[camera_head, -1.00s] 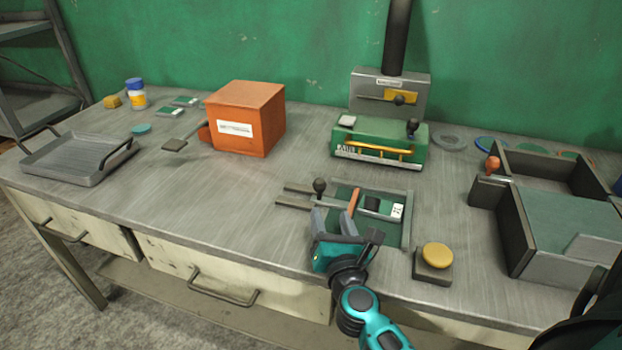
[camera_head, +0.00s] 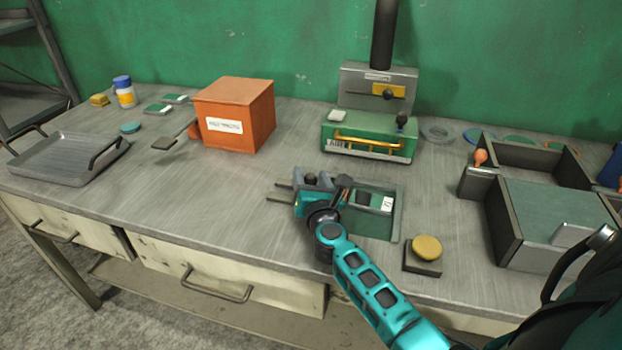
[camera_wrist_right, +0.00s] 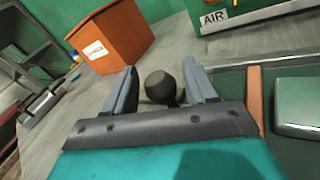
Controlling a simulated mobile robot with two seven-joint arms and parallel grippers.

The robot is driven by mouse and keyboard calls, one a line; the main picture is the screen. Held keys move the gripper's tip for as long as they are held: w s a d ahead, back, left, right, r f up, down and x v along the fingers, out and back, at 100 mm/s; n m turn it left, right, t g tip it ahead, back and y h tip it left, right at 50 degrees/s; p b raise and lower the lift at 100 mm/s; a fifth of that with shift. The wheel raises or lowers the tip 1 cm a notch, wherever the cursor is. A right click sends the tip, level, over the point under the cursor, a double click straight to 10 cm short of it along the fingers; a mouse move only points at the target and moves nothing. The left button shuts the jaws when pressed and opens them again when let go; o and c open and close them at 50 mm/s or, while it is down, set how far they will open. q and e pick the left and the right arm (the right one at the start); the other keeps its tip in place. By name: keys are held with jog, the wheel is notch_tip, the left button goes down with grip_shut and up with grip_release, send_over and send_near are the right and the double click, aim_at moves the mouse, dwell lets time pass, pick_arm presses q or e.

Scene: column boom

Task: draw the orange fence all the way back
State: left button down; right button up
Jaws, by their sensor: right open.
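The orange fence (camera_wrist_right: 255,98) is a thin upright strip on the green bed of a small fixture (camera_head: 399,220). In the head view my right wrist hides it. A round black knob (camera_head: 310,178) stands at the fixture's left end, by two rails that stick out to the left. My right gripper (camera_head: 312,184) is open at the knob. In the right wrist view the knob (camera_wrist_right: 160,88) sits between the two fingers, with a gap visible on each side. My left gripper is not in view.
A yellow push button (camera_head: 427,247) stands right of the fixture. A green press (camera_head: 368,137) is behind it and an orange box (camera_head: 236,115) is at back left. Dark-walled trays (camera_head: 545,220) fill the right side. The bench left of the rails is clear.

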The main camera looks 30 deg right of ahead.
jog(key=shift+c, duration=0.4)
jog(key=shift+c, duration=0.9)
grip_shut()
jog(key=shift+w+a, duration=0.15)
jog(key=shift+a, duration=0.05)
jog(key=w+a+b, duration=0.1)
jog(key=w, duration=0.1)
jog(key=w+a+b, duration=0.1)
jog(key=w+a, duration=0.1)
jog(key=shift+a+f, duration=0.1)
jog(key=shift+a, duration=0.2)
jog(key=shift+w+r, duration=0.1)
jog(key=shift+r, duration=0.1)
jog(key=shift+a, duration=0.1)
